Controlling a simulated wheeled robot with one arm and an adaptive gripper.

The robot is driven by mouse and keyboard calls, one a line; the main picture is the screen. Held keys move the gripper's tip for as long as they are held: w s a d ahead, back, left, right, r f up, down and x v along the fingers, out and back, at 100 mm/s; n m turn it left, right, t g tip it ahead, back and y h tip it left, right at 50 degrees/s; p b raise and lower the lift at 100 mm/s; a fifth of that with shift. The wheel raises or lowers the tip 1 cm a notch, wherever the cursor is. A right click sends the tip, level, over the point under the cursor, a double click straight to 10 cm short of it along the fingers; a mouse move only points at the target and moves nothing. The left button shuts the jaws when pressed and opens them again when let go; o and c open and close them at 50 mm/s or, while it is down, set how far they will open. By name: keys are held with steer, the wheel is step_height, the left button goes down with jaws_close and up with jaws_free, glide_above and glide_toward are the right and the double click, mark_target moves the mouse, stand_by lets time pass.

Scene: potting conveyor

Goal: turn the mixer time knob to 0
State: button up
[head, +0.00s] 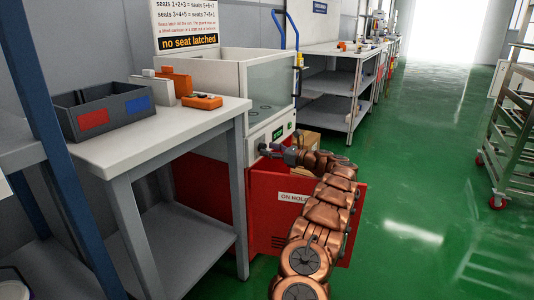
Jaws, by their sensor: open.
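The mixer (228,68) is a white machine with a clear-sided upper box, standing behind the white table. Its pale front panel carries a green display (278,132). My copper-coloured arm reaches up from the bottom of the head view. My gripper (267,149) is open at the panel, just below and left of the display. The time knob cannot be made out clearly; the gripper covers that part of the panel. I cannot tell whether the fingers touch anything, nor what the knob reads.
A red panel (276,212) labelled "ON HOLD" stands below the mixer front, close to my arm. The white table (150,145) at left holds a grey bin (100,108) and orange items. A metal rack (503,135) stands at right. The green floor between is clear.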

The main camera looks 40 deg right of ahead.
steer(key=shift+w+a, duration=0.25)
steer(key=shift+w, duration=0.25)
steer(key=c, duration=1.1)
